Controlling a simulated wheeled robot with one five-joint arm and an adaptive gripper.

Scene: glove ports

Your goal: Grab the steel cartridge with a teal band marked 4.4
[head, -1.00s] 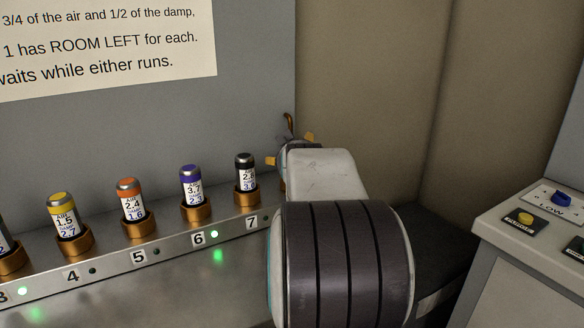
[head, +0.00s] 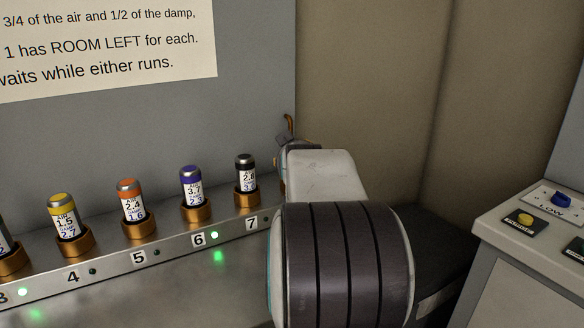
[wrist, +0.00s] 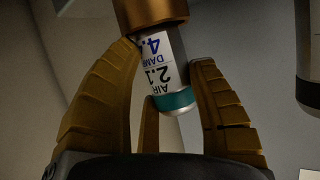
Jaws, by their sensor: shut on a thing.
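A steel cartridge with a teal band (wrist: 174,102) shows in the wrist view, upside down in the picture. Its white label reads AIR 2-point-something and DAMP 4-point-something; the last digit of the DAMP figure is hidden. Its far end sits in a bronze socket (wrist: 150,12). In the head view the cartridge is hidden behind my arm, and so is nearly all of my gripper.
Cartridges with black (head: 245,175), purple (head: 191,184), orange (head: 130,199) and yellow (head: 65,221) caps stand in bronze sockets along a numbered rail (head: 177,246). Another cartridge (wrist: 309,60) is close to my gripper's right in the wrist view. A control panel (head: 530,225) stands at right.

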